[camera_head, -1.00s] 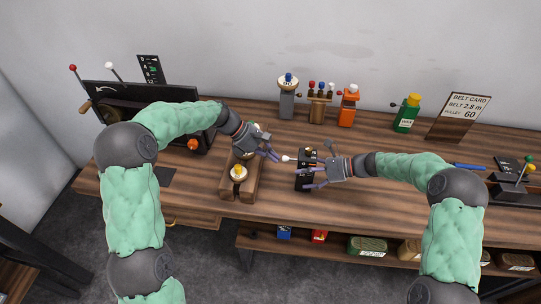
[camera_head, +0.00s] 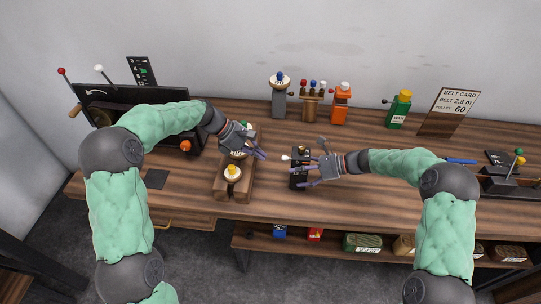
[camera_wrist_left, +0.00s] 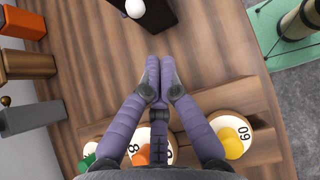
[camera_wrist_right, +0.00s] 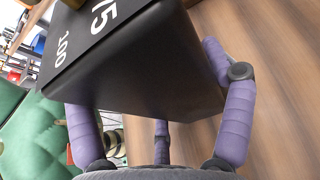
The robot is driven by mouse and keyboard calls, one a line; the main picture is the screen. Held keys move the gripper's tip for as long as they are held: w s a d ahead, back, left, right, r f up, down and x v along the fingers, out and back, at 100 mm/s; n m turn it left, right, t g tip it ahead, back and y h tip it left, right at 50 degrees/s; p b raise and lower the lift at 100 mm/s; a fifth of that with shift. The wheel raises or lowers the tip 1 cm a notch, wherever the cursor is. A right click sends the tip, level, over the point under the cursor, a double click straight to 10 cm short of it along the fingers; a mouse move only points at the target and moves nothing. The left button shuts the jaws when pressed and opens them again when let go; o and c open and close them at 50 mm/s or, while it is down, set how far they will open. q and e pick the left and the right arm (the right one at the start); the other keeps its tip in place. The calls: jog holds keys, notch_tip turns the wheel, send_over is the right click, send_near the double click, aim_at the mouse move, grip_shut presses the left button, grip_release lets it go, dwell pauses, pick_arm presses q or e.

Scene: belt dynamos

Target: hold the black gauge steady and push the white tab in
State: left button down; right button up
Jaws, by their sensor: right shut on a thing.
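The black gauge (camera_head: 299,172) stands upright on the wooden bench. It shows at the top of the left wrist view (camera_wrist_left: 162,16) and large in the right wrist view (camera_wrist_right: 140,65), with white numbers on its face. My right gripper (camera_head: 311,163) is shut on the gauge, with fingers on both sides. The white tab (camera_head: 286,157) is a small ball on the gauge's left side, close to its wall; it also shows in the left wrist view (camera_wrist_left: 135,8). My left gripper (camera_head: 262,155) has its fingers together, empty, apart from the tab on its left.
A wooden block with round dials (camera_head: 232,174) lies below my left gripper.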

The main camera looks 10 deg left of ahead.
pick_arm(q)
jog(key=v, duration=0.9)
pick_arm(e)
jog(key=shift+s+f, duration=0.1)
jog(key=shift+f, duration=0.1)
pick_arm(q)
jog(key=shift+r, duration=0.1)
pick_arm(e)
jog(key=o, duration=1.6)
jog(key=shift+c, duration=0.2)
pick_arm(q)
jog(key=shift+w, duration=0.1)
pick_arm(e)
jog(key=shift+r, duration=0.1)
